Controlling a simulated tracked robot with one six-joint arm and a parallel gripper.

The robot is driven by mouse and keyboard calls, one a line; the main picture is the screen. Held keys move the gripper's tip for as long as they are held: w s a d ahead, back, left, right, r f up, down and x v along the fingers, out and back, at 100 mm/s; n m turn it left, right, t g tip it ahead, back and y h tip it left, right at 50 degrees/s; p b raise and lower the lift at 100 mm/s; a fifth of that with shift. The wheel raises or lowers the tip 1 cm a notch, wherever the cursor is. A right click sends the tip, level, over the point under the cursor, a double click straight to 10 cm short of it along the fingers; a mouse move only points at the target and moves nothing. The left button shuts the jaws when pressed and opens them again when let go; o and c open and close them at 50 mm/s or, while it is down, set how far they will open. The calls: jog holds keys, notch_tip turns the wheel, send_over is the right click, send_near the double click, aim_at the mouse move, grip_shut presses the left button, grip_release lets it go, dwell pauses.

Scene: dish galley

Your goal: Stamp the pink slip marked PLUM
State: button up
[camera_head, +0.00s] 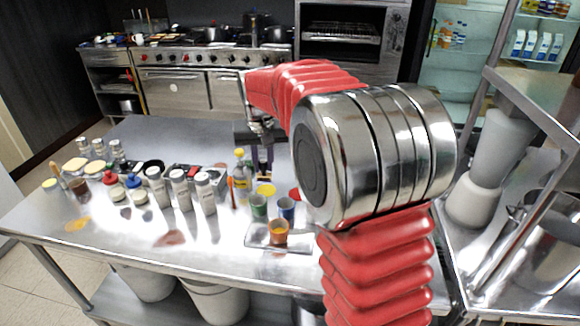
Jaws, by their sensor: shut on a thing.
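My gripper (261,150) points down over the back right part of the steel table (140,250), left of my arm's large joint. It is shut on a small dark thing, too small and shaded to name. No lettering is readable from here, and I cannot make out a slip marked PLUM. A reddish-brown patch (170,238) and an orange-yellow patch (77,223) lie flat near the table's front; I cannot tell what they are. A red-topped thing (110,179) and a blue-topped thing (133,182) stand left of centre; I cannot tell whether either is a stamp.
Several pale bottles (205,192) and jars crowd the table's left and middle. A yellow-labelled bottle (242,172) stands close to my gripper. Green (258,207), blue (286,209) and orange (279,231) cups stand at a small tray (255,240). The front left is mostly clear.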

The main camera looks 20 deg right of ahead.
jog(key=w+a+r, duration=0.1)
jog(key=w+a, duration=0.1)
jog(key=a, duration=0.5)
jog(key=shift+a+r, duration=0.25)
jog(key=shift+a, duration=0.15)
jog(key=shift+a, duration=0.1)
